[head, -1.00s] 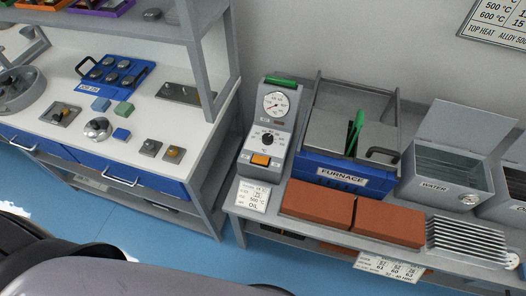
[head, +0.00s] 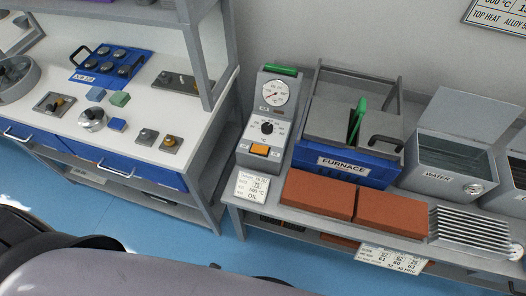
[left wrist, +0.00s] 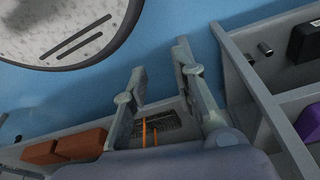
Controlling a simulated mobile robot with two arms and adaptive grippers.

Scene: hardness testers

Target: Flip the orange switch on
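The orange switch (head: 259,150) is a rocker low on the sloped front of a grey control box (head: 246,134). A black dial and a round gauge (head: 274,93) sit above it on the same box. Whether the switch is on or off cannot be told at this size. My left gripper (left wrist: 160,62) shows in the left wrist view, with its two fingers spread apart and nothing between them. It is not visible in the head view, and the switch cannot be made out in the wrist view. My right gripper is in neither view.
A blue furnace (head: 385,168) with a green-handled tool on top stands right of the box. Red bricks (head: 318,194) and a paper card (head: 252,186) lie in front. A water tank (head: 437,177) is farther right. A white workbench (head: 60,126) stands left. Blue floor is open.

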